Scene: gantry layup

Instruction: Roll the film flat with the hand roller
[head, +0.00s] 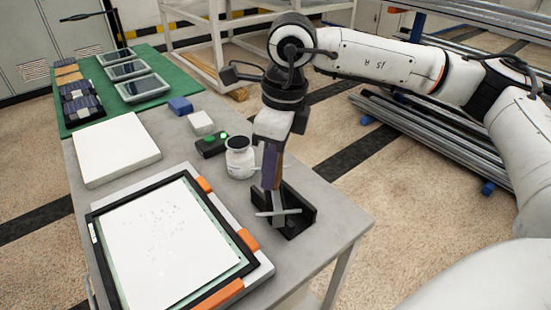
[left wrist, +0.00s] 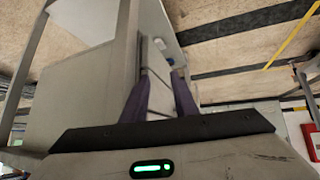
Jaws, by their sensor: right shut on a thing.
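The film (head: 165,240) lies as a white sheet with small dark specks inside a black frame (head: 97,213) on a pale board at the table's front. The hand roller (head: 278,212) is at the black stand (head: 300,214) near the right table edge; its pale bar shows low and its brown handle rises above. My right gripper (head: 270,180) points down and is shut on the hand roller's handle, to the right of the film. I cannot tell whether the roller still touches the stand. My left gripper (left wrist: 160,85) shows in the left wrist view, fingers apart and empty.
A white jar (head: 240,160) stands just left of the right gripper. Beside it are a black box with a green top (head: 212,146), a white block (head: 200,122) and a blue block (head: 180,105). A white slab (head: 115,150) lies behind the frame. Orange clamps (head: 248,240) edge the board.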

